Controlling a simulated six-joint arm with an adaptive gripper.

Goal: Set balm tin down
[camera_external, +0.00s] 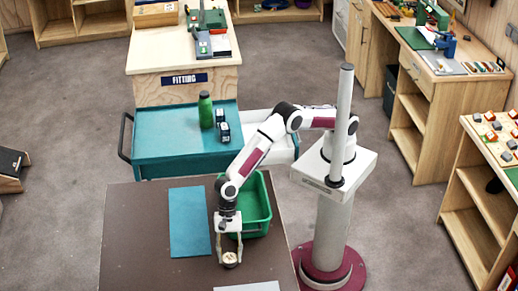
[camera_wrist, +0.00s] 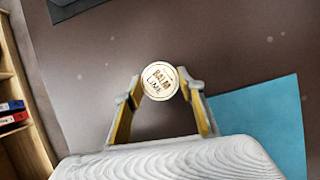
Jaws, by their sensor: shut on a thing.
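The balm tin (camera_wrist: 160,81) is a small round tin with a pale lid that reads "BALM" and "LIME". It sits between the fingertips of my gripper (camera_wrist: 163,84) in the wrist view. My gripper (camera_external: 230,258) is shut on the tin (camera_external: 230,261), pointing down over the brown table (camera_external: 140,240). The tin is at or just above the table top; I cannot tell if it touches. A flat teal mat (camera_external: 190,222) lies left of the tin, and also shows in the wrist view (camera_wrist: 265,115).
A green bin (camera_external: 262,205) stands behind and right of my gripper. A pale flat sheet (camera_external: 247,287) lies at the table's front edge. A teal cart (camera_external: 165,140) with a green bottle (camera_external: 205,110) stands beyond the table. The table's left part is bare.

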